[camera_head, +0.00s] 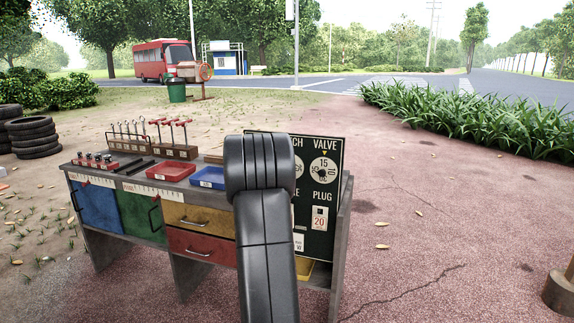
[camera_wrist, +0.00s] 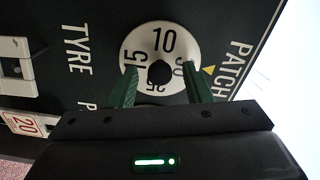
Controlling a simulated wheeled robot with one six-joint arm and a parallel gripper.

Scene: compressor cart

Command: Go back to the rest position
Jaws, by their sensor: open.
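My gripper (camera_wrist: 159,70) shows in the wrist view with two green fingers apart and nothing held. The fingers stand over a white dial (camera_wrist: 150,38) marked PATCH, one on each side of its black knob (camera_wrist: 159,75), with gaps between. The number 30, partly hidden by a finger, lies nearest the yellow triangle (camera_wrist: 208,71). In the head view, the black board (camera_head: 325,240) stands upright at the bench's right end.
The bench (camera_head: 185,275) bears a red tray (camera_head: 171,172), a blue tray (camera_head: 207,178) and racks of tools. Its front has coloured drawers. Tyres (camera_head: 33,137) are stacked at the left. A wooden post base (camera_head: 560,292) stands at the right edge.

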